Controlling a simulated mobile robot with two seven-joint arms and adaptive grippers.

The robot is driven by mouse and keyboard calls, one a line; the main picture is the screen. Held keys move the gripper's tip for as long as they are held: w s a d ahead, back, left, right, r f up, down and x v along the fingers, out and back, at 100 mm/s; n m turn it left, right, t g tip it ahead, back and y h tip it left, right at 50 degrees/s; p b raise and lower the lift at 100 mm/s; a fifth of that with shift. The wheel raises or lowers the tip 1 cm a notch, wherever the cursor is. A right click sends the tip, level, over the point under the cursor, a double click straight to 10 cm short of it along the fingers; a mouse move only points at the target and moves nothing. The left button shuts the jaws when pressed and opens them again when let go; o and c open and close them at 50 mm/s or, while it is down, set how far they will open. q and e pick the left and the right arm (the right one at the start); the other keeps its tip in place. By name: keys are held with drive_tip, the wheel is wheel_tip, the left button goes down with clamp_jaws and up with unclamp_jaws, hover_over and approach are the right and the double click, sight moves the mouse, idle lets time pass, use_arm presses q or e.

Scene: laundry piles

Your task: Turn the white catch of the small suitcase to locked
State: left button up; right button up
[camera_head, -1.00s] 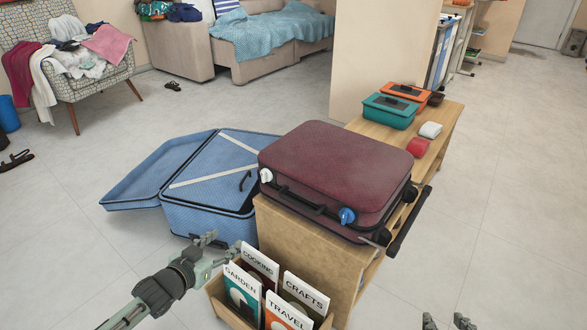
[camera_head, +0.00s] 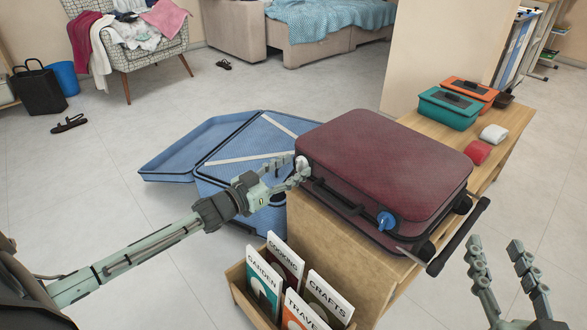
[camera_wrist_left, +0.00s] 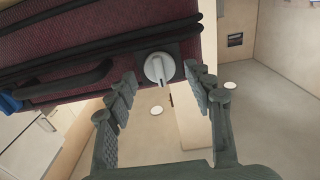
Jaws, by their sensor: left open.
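The small maroon suitcase (camera_head: 385,165) lies flat and closed on a wooden bench. Its white catch (camera_wrist_left: 159,68) is a round knob with a raised ridge, on the front side near the suitcase's left end. In the head view the white catch (camera_head: 301,165) is partly covered by my left gripper (camera_head: 299,176). In the left wrist view my left gripper (camera_wrist_left: 167,98) is open, its fingers on either side of the catch and a little short of it. The blue catch (camera_head: 386,221) sits near the right end. My right gripper (camera_head: 500,262) is open and empty at the lower right.
A wooden book box (camera_head: 240,283) stands in front of the bench (camera_head: 335,245). An open blue suitcase (camera_head: 165,165) lies on the floor behind my left gripper. Teal (camera_head: 449,108) and orange boxes (camera_head: 470,91) stand on the bench's far end.

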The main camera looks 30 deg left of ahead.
use_arm(q)
drive_tip(key=shift+w+d, duration=0.1)
drive_tip(key=shift+w, duration=0.2)
